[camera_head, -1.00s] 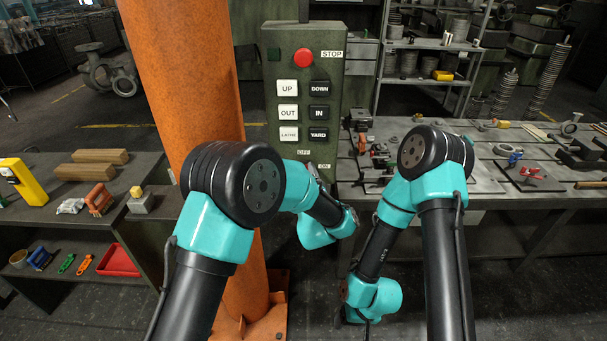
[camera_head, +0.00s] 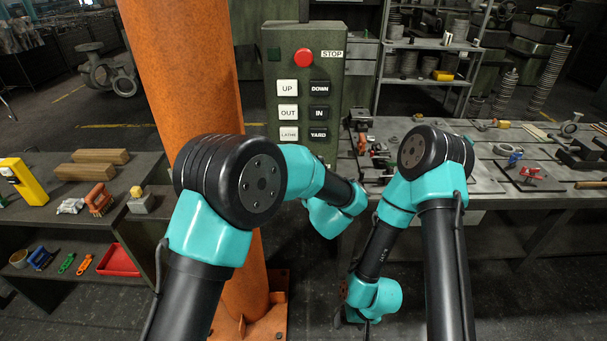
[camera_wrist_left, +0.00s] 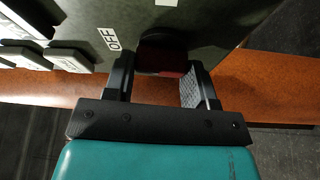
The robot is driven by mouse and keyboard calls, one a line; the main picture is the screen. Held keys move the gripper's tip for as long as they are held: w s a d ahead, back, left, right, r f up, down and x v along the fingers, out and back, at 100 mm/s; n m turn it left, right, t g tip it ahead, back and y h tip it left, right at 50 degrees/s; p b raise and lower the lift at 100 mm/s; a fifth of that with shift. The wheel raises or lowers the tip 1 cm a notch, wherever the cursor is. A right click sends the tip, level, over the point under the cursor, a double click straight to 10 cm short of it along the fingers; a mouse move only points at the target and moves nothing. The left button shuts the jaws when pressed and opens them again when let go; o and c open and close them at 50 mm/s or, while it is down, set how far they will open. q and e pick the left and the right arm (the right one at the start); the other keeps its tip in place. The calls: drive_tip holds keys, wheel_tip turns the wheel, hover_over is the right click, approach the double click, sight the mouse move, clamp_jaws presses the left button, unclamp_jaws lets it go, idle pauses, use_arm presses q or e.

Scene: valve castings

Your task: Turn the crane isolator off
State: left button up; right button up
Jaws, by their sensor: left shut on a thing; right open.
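The crane control box (camera_head: 270,100) stands upright against the orange column, with a red STOP button (camera_head: 303,57) and white and black buttons. Its lower part, with the isolator, is hidden behind my left arm in the head view. In the left wrist view the isolator's dark red and black handle (camera_wrist_left: 163,58) sits between the fingers of my left gripper (camera_wrist_left: 160,70), which is shut on it. A white OFF label (camera_wrist_left: 109,39) lies left of the handle. My right gripper (camera_head: 356,317) is open, low beside the bench, apart from the box; its fingers show only partly.
The orange column (camera_head: 185,70) stands just left of the box. A workbench (camera_head: 455,195) with clamps and small parts is on the right. A left shelf (camera_head: 100,225) holds wooden blocks, a brush, a yellow item and a red tray (camera_head: 118,262).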

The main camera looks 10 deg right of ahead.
use_arm(q)
drive_tip(key=shift+n+g, duration=0.3)
drive_tip(key=shift+n, duration=0.5)
drive_tip(key=o, duration=0.9)
drive_tip(key=shift+o, duration=0.2)
